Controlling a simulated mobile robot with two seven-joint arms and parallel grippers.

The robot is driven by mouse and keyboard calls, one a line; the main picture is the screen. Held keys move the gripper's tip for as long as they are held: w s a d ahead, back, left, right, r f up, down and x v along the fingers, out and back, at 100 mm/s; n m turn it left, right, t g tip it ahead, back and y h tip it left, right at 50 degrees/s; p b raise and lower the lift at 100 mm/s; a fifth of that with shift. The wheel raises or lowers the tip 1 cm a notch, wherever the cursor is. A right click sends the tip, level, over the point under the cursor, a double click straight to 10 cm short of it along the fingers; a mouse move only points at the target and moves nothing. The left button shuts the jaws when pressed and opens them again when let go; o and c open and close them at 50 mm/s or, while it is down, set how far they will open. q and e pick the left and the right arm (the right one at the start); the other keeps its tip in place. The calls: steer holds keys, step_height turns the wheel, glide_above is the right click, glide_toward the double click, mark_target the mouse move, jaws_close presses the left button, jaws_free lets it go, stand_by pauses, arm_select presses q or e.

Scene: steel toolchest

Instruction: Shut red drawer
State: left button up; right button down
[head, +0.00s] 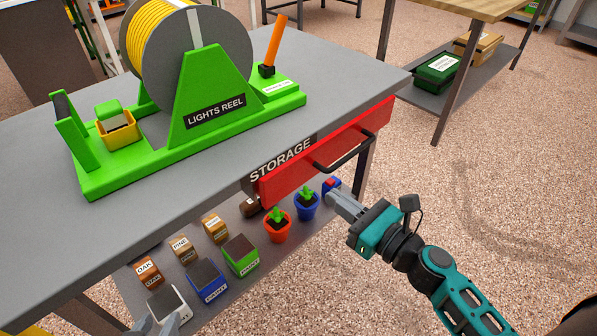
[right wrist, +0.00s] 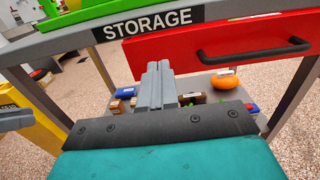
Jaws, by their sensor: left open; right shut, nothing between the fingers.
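The red drawer (head: 290,178) is under the front edge of the grey table; it also shows in the right wrist view (right wrist: 240,40). Its front looks close to the table edge, and I cannot tell if a small gap is left. Its black bar handle (head: 345,152) is on the front, right of the STORAGE label. My right gripper (head: 334,197) is shut and empty, below the handle in the head view. In the right wrist view its fingers (right wrist: 158,68) point at the lower left part of the drawer front; contact is unclear. My left gripper (head: 166,326) is open, partly cut off at the bottom edge.
A green lights reel stand (head: 190,135) sits on the tabletop (head: 345,75). A lower shelf holds several wood blocks and coloured pots, including a red pot (head: 277,229) and a blue pot (head: 306,206). The floor (head: 480,190) to the right is clear.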

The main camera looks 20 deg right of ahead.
mark_target(291, 166)
steer(key=x, duration=1)
steer(key=shift+a, duration=0.1)
